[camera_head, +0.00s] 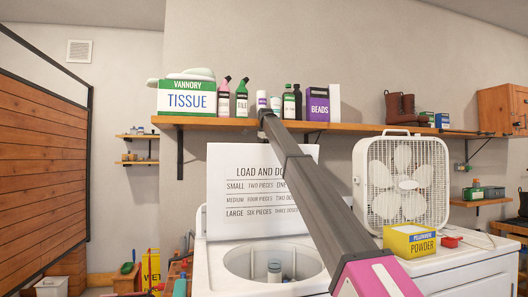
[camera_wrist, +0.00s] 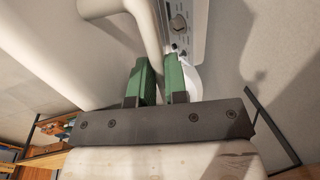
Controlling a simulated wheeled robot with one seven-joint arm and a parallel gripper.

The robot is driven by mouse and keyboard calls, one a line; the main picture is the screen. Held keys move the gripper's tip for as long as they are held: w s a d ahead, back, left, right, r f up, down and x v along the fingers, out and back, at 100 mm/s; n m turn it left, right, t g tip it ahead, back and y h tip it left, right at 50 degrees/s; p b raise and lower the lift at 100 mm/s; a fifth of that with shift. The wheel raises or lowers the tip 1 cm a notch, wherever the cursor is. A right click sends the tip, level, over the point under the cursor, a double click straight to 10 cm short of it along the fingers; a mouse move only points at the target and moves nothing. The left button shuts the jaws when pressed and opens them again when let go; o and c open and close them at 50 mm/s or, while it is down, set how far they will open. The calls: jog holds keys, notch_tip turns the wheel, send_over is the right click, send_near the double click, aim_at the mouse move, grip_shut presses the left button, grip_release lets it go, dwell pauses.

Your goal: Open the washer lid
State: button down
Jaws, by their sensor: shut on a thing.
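The white washer (camera_head: 225,258) stands at the bottom centre of the head view with its round tub opening (camera_head: 248,262) showing. Its lid (camera_head: 222,190) stands upright at the back, with printed loading text on the face toward me. My gripper (camera_wrist: 160,62) shows in the wrist view as two green fingers, shut on a pale thing (camera_wrist: 159,78) between them. I cannot tell for sure what part this is. A control panel with a dial (camera_wrist: 178,22) is just beyond the fingers. In the head view my arm crosses in front of the lid, and my gripper is not clearly seen.
A wooden shelf (camera_head: 360,128) with a tissue box (camera_head: 187,98) and several bottles runs above the washer. A white box fan (camera_head: 401,182) and a yellow powder box (camera_head: 409,241) stand on the white surface at right. A bottle-like item (camera_head: 274,271) shows in the tub.

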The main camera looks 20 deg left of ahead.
jog(key=shift+f, duration=0.35)
jog(key=c, duration=1.1)
grip_release()
jog(key=shift+c, duration=0.2)
jog(key=shift+r, duration=0.1)
notch_tip(320, 180, up, 11)
jog(key=s+d, duration=0.1)
jog(key=shift+s, duration=0.4)
jog(key=shift+s, duration=0.1)
